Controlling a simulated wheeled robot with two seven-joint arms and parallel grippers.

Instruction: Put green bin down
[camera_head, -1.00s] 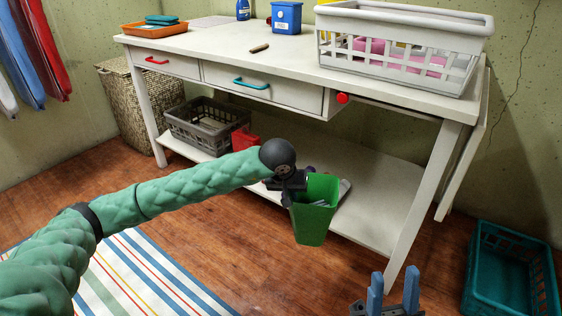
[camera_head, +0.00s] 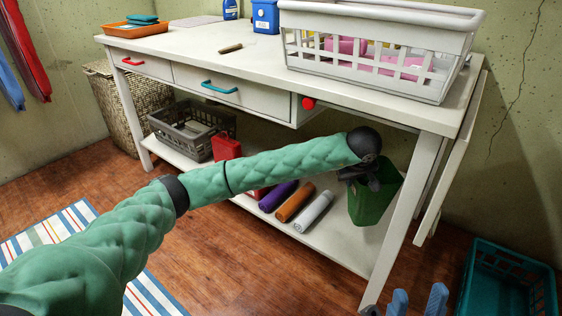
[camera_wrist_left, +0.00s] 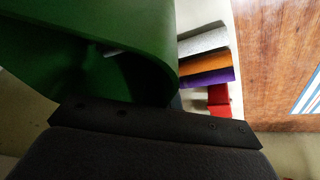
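The green bin (camera_head: 372,205) is at the right end of the white table's lower shelf (camera_head: 335,250), a little tilted. I cannot tell whether its bottom touches the shelf. My left gripper (camera_head: 362,180) is at the bin's upper left rim and appears shut on it; the fingertips are partly hidden. In the left wrist view the bin (camera_wrist_left: 100,30) fills the upper left, with its inside dark. My right gripper (camera_head: 418,303) shows two blue fingers, spread apart and empty, at the bottom edge.
A purple roll (camera_head: 278,195), an orange roll (camera_head: 295,202) and a grey roll (camera_head: 314,212) lie on the shelf left of the bin. A red object (camera_head: 227,147) and a grey crate (camera_head: 190,130) stand further left. A table leg (camera_head: 405,215) is close right. A teal crate (camera_head: 510,262) stands on the floor.

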